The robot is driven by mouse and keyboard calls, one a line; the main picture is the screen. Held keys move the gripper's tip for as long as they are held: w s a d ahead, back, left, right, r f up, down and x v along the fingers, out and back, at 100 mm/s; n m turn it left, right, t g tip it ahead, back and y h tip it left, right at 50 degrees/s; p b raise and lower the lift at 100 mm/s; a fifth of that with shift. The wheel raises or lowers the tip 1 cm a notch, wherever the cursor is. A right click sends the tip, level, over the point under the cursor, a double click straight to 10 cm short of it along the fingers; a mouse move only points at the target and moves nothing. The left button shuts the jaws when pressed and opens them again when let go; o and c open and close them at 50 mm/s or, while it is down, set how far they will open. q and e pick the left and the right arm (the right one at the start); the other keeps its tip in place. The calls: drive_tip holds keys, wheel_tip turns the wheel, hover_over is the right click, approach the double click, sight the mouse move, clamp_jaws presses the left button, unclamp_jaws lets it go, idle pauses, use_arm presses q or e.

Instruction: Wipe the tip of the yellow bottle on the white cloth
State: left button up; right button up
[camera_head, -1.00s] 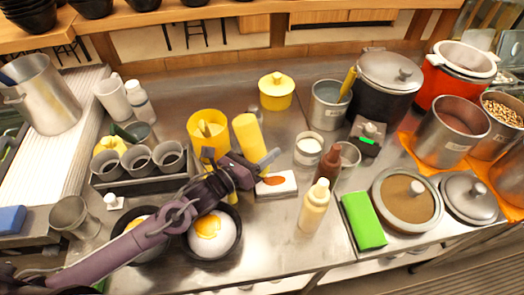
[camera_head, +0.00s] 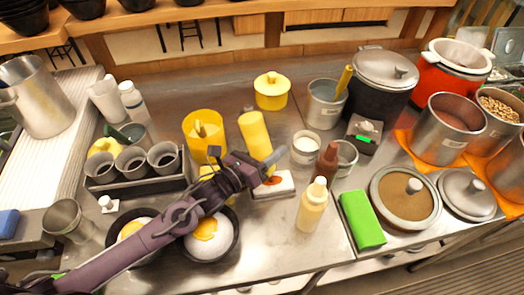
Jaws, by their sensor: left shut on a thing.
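My left gripper (camera_head: 262,163) is shut on the yellow bottle (camera_head: 254,134). The bottle is slightly tilted, with its body rising above the fingers. My right gripper is not in view.
A pale yellow squeeze bottle (camera_head: 312,207) and a brown bottle (camera_head: 327,163) stand right of the cloth. Two dark bowls, one with egg on rice (camera_head: 210,243), sit beneath my left arm. A yellow container (camera_head: 202,128) is behind it. A green block (camera_head: 362,220) lies at right.

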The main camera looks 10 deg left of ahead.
use_arm(q)
drive_tip(key=shift+w+d+f+b, duration=0.1)
drive_tip(key=shift+w+d+b, duration=0.1)
drive_tip(key=shift+d, duration=0.5)
drive_tip(key=shift+w+d+b, duration=0.2)
drive_tip(key=shift+d, duration=0.5)
wheel_tip(320, 180, up, 6)
drive_tip(key=p, duration=0.4)
drive_tip(key=shift+p, duration=0.3)
drive_tip(key=shift+r, duration=0.2)
